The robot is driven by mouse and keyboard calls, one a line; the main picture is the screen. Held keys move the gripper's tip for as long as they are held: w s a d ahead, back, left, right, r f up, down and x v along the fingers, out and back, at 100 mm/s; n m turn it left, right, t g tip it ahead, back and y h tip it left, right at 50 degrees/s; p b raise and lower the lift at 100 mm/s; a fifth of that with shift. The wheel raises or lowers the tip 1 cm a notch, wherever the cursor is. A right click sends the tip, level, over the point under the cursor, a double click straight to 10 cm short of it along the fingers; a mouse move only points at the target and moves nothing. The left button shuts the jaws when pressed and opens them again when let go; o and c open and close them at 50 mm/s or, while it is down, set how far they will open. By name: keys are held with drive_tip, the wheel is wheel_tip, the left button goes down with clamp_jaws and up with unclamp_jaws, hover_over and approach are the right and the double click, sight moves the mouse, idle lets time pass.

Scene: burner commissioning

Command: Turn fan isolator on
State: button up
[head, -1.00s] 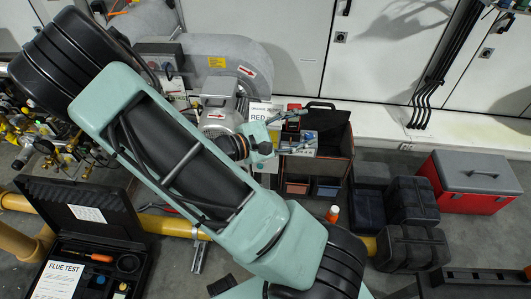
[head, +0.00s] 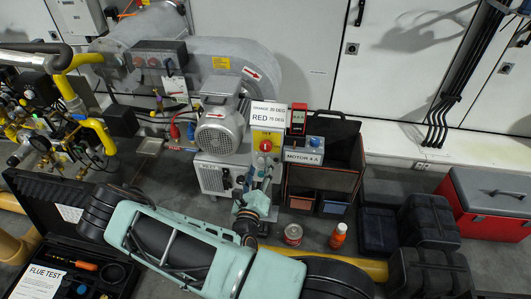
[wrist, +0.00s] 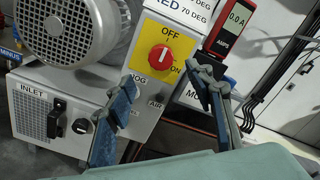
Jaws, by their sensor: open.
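The fan isolator is a yellow plate (head: 268,133) with a red rotary knob (head: 266,145). In the wrist view, the red knob (wrist: 161,57) sits at upper centre, with OFF printed above it and ON at its lower right. I cannot tell for sure which mark the knob points to. My gripper (wrist: 166,84) is open and empty, its blue-grey fingers apart below and to either side of the knob, not visibly touching it. In the head view, my gripper (head: 257,182) is just below the isolator, facing the panel.
The grey motor (head: 220,125) stands left of the isolator. A red ammeter (head: 297,120) and a MOTOR label (head: 303,156) are close on its right. An open black bin (head: 335,165) stands further right. A tin (head: 292,234) and orange bottle (head: 338,236) stand in front.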

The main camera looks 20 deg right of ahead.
sight(265, 148)
drive_tip(key=b+x, duration=0.2)
drive_tip(key=x, duration=0.7)
drive_tip(key=shift+w+d, duration=0.1)
drive_tip(key=shift+d, duration=0.05)
drive_tip(key=shift+c, duration=0.3)
drive_tip(key=c, duration=1.1)
